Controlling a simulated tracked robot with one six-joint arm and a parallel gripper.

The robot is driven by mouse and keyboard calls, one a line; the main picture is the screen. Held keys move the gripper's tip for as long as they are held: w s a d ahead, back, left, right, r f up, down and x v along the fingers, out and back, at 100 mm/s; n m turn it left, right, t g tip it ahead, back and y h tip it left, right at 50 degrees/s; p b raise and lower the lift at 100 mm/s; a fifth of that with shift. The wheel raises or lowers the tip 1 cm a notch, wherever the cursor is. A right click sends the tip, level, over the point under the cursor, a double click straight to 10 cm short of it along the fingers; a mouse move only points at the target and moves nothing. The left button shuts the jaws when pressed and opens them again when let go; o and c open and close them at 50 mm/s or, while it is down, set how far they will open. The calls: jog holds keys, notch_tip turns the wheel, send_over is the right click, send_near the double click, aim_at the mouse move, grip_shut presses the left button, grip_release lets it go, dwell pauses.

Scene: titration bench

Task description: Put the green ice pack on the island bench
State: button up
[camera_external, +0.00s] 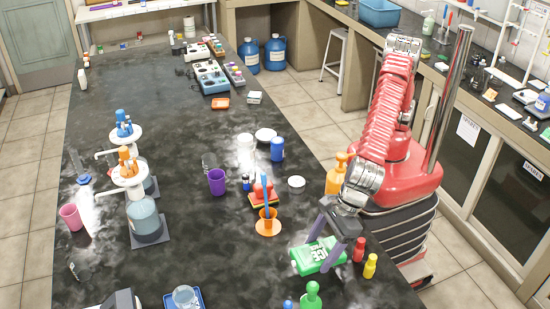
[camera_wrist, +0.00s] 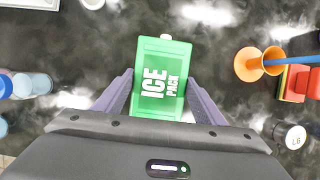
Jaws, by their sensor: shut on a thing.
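The green ice pack (camera_external: 318,257) is a flat green block with white "ICE PACK" lettering. The pack is over the near right part of the island bench (camera_external: 190,270), which has a black mottled top. I cannot tell whether its underside touches the top or sits slightly above it.
Red (camera_external: 359,249) and yellow (camera_external: 370,266) bottles stand right of the pack. A green bottle (camera_external: 312,296) stands in front. An orange holder (camera_external: 268,225) stands behind left, and an orange bottle (camera_external: 337,176) farther back. Bare bench lies to the left.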

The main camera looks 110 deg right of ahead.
aim_at(319, 262)
jog(key=shift+f, duration=2.45)
jog(key=o, duration=1.3)
jog(key=shift+f, duration=0.1)
jog(key=shift+c, duration=0.2)
jog(key=v, duration=1.2)
